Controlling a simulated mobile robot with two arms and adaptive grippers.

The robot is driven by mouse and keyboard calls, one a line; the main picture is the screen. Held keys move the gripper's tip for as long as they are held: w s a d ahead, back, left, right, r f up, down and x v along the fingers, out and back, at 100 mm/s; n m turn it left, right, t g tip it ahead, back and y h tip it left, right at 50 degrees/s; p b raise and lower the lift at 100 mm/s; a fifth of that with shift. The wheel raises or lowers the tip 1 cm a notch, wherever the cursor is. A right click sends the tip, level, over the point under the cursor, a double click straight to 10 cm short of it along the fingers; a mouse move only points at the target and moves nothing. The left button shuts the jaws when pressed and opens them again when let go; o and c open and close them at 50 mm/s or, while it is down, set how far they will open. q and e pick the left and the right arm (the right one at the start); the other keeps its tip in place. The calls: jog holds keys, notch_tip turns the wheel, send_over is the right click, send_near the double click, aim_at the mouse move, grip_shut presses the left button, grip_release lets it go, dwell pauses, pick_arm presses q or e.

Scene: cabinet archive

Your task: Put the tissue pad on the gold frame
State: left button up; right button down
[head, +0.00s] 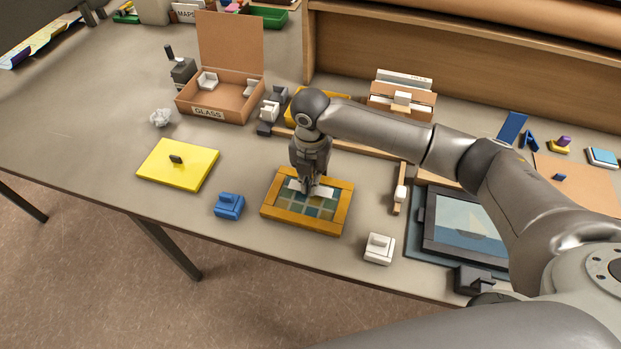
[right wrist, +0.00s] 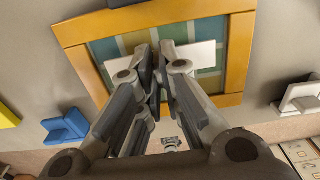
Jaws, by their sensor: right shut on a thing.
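The gold frame (head: 282,222) lies flat near the front edge of the table, around a blue and green tiled picture. It also shows in the right wrist view (right wrist: 237,52). My right gripper (head: 309,188) points down over the middle of the picture. Its fingers, also in the right wrist view (right wrist: 158,62), are shut on a thin white piece, apparently the tissue pad (head: 327,192). The pad shows on both sides of the fingers in the right wrist view (right wrist: 196,55). I cannot tell whether it touches the picture. My left gripper is not in view.
A yellow board (head: 190,170) and a blue block (head: 229,206) lie left of the frame. A white block (head: 379,248) and a dark framed picture (head: 430,235) lie right. The GLASS box (head: 231,45) stands open behind. Clear table lies at far left.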

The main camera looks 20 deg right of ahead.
jog(key=shift+f, duration=0.55)
jog(key=c, duration=1.6)
grip_release()
jog(key=shift+f, duration=0.15)
notch_tip(320, 180, up, 12)
jog(key=b, duration=0.2)
jog(key=shift+r+b, duration=0.2)
jog(key=shift+b, duration=0.2)
jog(key=shift+f, duration=0.1)
